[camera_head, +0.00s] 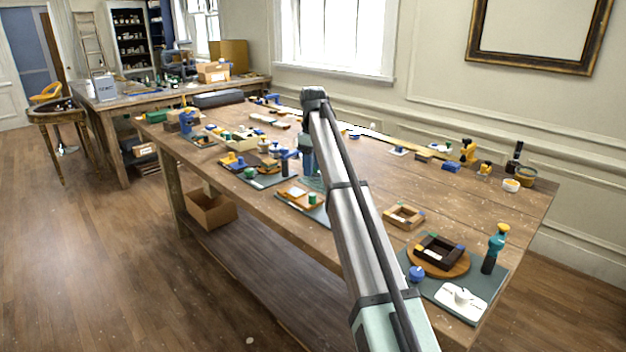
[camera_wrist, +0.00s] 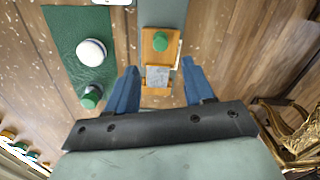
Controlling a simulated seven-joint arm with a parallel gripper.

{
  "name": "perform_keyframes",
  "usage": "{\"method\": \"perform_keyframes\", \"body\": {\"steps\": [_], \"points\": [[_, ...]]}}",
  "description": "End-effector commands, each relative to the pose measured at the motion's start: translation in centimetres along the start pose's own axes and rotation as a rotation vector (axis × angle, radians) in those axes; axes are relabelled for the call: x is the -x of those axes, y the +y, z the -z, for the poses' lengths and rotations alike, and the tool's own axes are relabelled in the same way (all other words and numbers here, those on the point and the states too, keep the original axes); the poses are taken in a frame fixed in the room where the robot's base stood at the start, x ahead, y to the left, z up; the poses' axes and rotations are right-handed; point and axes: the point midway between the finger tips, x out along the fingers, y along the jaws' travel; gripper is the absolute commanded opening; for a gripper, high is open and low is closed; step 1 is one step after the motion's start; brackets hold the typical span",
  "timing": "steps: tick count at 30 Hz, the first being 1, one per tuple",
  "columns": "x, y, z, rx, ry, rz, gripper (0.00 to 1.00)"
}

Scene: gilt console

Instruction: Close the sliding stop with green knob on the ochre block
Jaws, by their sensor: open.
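The ochre block (camera_wrist: 149,53) lies on a grey-green mat (camera_wrist: 171,13) and shows between my fingers in the wrist view. The green knob (camera_wrist: 160,42) stands at its upper part, with a pale grey, marked plate (camera_wrist: 158,76) just below. In the head view my arm partly hides this area.
Another green mat (camera_wrist: 70,20) holds a white round knob (camera_wrist: 91,52) and a green knob (camera_wrist: 91,96), left of the block in the wrist view. A light wooden frame (camera_head: 404,215) and a dark square frame (camera_head: 438,250) stand to the right. Bare tabletop (camera_head: 470,205) lies behind them.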

Motion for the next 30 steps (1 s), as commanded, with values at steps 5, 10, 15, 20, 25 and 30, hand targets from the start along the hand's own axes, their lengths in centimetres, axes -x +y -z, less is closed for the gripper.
{"method": "perform_keyframes", "body": {"steps": [5,10,15,20,25,30], "points": [[2.2,0.1,0.1,0.000,0.000,0.000,0.52],[3.2,0.0,0.0,0.000,0.000,0.000,0.52],[3.3,0.0,0.0,0.000,0.000,0.000,0.52],[3.3,0.0,0.0,0.000,0.000,0.000,0.52],[2.2,-1.3,1.4,0.018,-0.005,0.010,0.52],[-1.6,-6.3,6.3,0.078,-0.025,0.042,0.52]]}}
